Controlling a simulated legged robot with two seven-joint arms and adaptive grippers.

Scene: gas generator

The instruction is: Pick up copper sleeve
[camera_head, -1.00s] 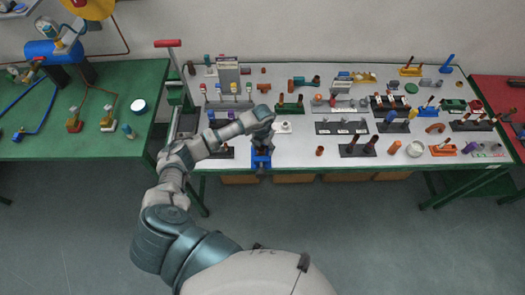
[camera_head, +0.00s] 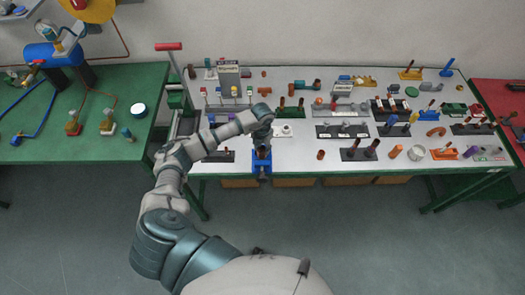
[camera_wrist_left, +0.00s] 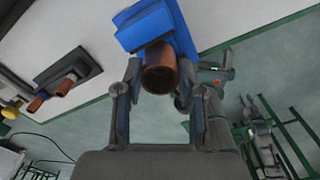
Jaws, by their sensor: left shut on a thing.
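The copper sleeve (camera_wrist_left: 160,76) is a short brown tube between the two fingers of my left gripper (camera_wrist_left: 158,92) in the left wrist view, its round open end facing the camera. My left gripper is shut on it. The sleeve's far end is against or in front of a blue block (camera_wrist_left: 147,25); I cannot tell if they touch. In the head view the sleeve (camera_head: 262,154) is a small brown spot under my left gripper (camera_head: 262,145), over the blue block (camera_head: 262,169) at the table's front edge. My right gripper is not seen.
The white-topped table (camera_head: 300,160) holds several parts and racks to the right, including a dark rack with two brown tubes (camera_head: 361,151) and a loose copper piece (camera_head: 320,155). A red-handled lever (camera_head: 168,47) stands at the left. A green table (camera_head: 100,140) lies further left.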

